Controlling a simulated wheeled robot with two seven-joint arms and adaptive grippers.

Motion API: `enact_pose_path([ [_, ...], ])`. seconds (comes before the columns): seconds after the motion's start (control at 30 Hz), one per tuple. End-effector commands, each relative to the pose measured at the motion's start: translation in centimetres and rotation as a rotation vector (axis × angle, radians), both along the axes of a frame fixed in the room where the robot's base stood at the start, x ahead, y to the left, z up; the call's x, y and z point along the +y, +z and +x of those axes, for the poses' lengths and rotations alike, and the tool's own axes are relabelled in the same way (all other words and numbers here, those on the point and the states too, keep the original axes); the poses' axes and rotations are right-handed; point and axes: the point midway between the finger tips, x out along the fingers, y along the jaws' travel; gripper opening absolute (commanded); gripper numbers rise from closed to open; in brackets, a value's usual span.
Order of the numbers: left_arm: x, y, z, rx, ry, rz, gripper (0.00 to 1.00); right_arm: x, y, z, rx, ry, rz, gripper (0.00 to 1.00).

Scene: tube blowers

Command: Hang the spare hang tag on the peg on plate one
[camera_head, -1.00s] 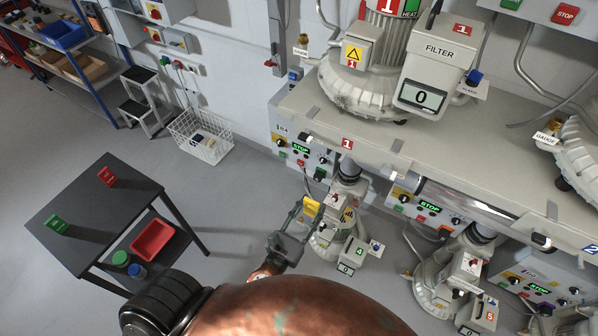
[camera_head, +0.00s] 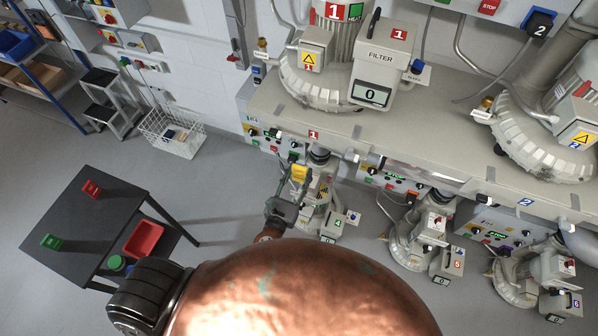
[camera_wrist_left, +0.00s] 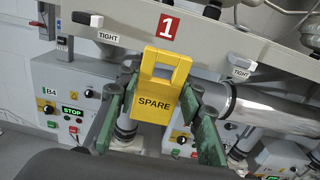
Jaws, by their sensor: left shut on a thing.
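The yellow spare hang tag (camera_wrist_left: 155,107), marked SPARE and with an opening near its top, is upright in my left gripper (camera_wrist_left: 160,112). The green fingers are shut on its sides. In the head view the tag (camera_head: 300,173) and left gripper (camera_head: 296,186) are in front of and a little below the red plate one (camera_head: 313,134) on the bench's front edge. In the wrist view plate one (camera_wrist_left: 167,27) shows just above the tag, which looks apart from it. I cannot make out a peg; it may be behind the tag. My right gripper is not in view.
The bench (camera_head: 420,165) carries the filter unit (camera_head: 384,65) and blowers. Below are control panels and a pump marked 4 (camera_head: 325,222). A dark table (camera_head: 95,215) stands at left, with open floor between.

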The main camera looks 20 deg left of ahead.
Motion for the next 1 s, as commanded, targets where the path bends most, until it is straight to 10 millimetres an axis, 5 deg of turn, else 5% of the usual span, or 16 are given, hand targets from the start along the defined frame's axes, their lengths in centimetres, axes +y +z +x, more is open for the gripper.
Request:
enact_pose_path([
  [0.4, 0.0, 0.0, 0.7, 0.000, -0.001, 0.001, 0.18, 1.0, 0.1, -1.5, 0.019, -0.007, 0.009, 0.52],
  [1.0, -0.2, -0.1, 4.2, -0.001, 0.000, 0.001, 0.18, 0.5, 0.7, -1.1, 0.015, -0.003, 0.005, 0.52],
])
